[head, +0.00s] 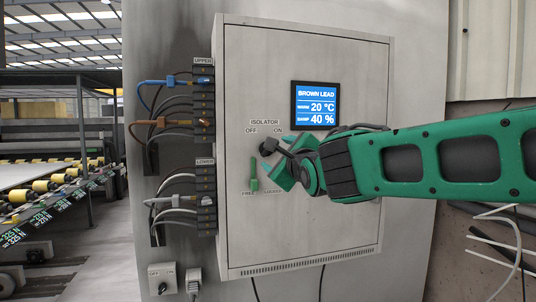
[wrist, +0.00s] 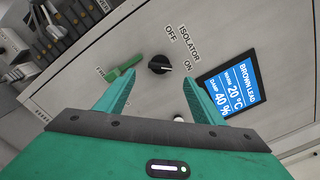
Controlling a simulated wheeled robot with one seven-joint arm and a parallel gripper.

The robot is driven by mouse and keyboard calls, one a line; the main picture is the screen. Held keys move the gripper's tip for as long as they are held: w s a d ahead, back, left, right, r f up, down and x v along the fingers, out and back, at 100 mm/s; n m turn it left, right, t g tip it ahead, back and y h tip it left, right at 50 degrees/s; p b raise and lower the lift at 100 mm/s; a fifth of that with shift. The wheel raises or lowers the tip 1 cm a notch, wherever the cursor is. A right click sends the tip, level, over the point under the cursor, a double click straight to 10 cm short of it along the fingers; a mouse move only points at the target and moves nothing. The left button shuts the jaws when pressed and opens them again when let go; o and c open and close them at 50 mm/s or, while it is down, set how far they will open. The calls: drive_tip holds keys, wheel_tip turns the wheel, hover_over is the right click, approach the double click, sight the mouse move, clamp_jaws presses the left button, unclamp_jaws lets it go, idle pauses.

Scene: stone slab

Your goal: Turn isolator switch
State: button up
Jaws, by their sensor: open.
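The isolator switch is a small black round knob (head: 267,148) on the light grey cabinet (head: 255,75), below the ISOLATOR label with OFF at left and ON at right. In the wrist view the knob (wrist: 159,64) shows a pale mark on the side towards ON. My gripper (head: 281,164) is in front of the panel, just below and right of the knob. In the wrist view my gripper (wrist: 157,93) is open, its two green fingers apart with nothing between them. The knob lies beyond the fingertips, roughly centred between them, and looks untouched.
A green lever (head: 254,174) stands below the knob, close to the left finger in the wrist view. A blue screen (head: 316,104) reads BROWN LEAD. Cables and terminal blocks (head: 204,100) line the cabinet's left side. A small ON switch box (head: 162,279) is below.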

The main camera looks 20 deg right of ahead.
drive_tip(key=w, duration=1)
drive_tip(key=shift+w, duration=0.15)
drive_tip(key=shift+d+f, duration=0.1)
